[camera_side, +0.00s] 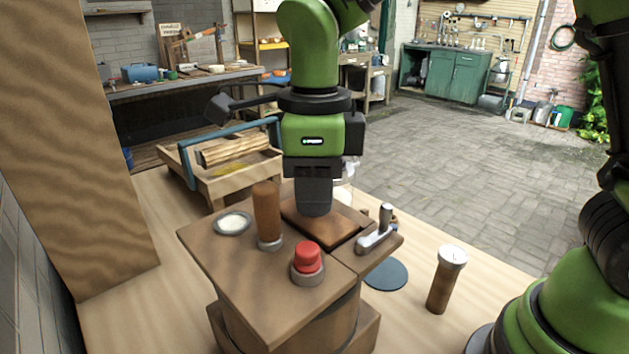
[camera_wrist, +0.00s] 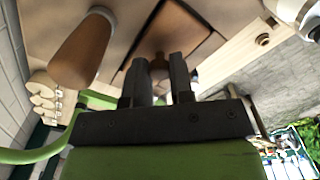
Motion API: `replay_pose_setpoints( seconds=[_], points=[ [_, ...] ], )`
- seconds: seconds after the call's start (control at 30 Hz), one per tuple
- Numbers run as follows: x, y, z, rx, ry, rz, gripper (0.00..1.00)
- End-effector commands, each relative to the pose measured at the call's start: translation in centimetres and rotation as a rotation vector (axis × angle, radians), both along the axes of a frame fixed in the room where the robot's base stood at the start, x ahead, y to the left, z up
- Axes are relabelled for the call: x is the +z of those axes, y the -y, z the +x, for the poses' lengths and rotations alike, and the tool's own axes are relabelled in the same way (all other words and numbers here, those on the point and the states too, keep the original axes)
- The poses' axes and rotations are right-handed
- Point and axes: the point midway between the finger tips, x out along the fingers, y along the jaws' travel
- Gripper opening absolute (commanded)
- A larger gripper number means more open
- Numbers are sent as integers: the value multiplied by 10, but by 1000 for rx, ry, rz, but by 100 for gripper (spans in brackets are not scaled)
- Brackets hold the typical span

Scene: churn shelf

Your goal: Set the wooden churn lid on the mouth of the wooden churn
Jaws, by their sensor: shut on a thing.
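The wooden churn (camera_side: 232,262) stands on the pale table with a flat, square brown top. The wooden churn lid (camera_side: 335,236) is a square brown plate at the back of that top. It lies at the churn's mouth, with a dark edge along its left side. I cannot tell whether it is fully seated. My gripper (camera_side: 314,212) points down over the lid and hides its middle. In the wrist view, my gripper (camera_wrist: 165,68) is shut on the small brown knob of the lid (camera_wrist: 180,30). Dark gaps show beside the lid there.
On the churn top are an upright wooden post (camera_side: 267,212), a red button (camera_side: 307,258), a round pale dish (camera_side: 233,222) and a metal lever (camera_side: 376,238). A brown cylinder with a white cap (camera_side: 447,275) stands right. A wooden tray (camera_side: 205,182) of logs is behind.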

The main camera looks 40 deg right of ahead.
Motion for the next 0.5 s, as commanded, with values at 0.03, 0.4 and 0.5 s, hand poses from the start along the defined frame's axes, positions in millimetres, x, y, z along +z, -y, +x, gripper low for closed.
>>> replay_pose_setpoints(
  seconds=[0.03, 0.4, 0.5],
  points=[
    [-1, 0, 0, 0, -1, -1, 0],
    [-7, 0, 0, 0, 1, 1, 0],
    [-6, 0, 0, 0, 1, 1, 0]
  ],
)
